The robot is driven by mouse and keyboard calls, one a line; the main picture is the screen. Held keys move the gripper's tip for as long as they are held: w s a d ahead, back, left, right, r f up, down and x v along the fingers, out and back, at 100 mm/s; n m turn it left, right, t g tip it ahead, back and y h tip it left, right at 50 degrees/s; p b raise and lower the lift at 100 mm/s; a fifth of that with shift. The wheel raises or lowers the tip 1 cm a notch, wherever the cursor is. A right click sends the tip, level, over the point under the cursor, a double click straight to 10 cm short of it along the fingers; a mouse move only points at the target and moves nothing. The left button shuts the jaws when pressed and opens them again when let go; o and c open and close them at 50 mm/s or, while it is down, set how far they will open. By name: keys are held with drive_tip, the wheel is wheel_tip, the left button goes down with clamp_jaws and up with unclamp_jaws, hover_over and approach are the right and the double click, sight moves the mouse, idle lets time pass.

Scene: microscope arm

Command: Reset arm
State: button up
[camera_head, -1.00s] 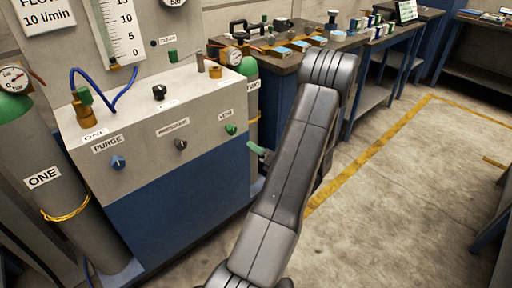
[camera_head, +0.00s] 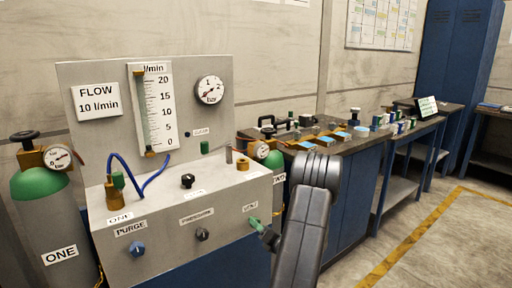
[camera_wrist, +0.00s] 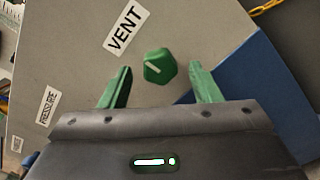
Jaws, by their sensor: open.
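My gripper (camera_wrist: 158,88) is open in the wrist view, its two green fingers apart. The green VENT knob (camera_wrist: 158,67) shows just beyond and between the fingertips, with clear space on both sides. The knob itself is hard to tell from the green fingers in the head view.
A gas cylinder marked ONE (camera_head: 58,235) stands at left. A workbench (camera_head: 352,160) with small items runs behind my arm. Open floor (camera_head: 450,250) lies at right.

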drive_tip(key=shift+x, duration=0.95)
drive_tip(key=shift+s, duration=0.1)
drive_tip(key=v, duration=1.3)
drive_tip(key=w+a+n+b, duration=0.7)
drive_tip(key=w+n+b, duration=0.3)
drive_tip(key=n, duration=0.8)
drive_tip(key=shift+w+a+b, duration=0.3)
drive_tip(key=shift+a+b, duration=0.1)
drive_tip(key=shift+b, duration=1.2)
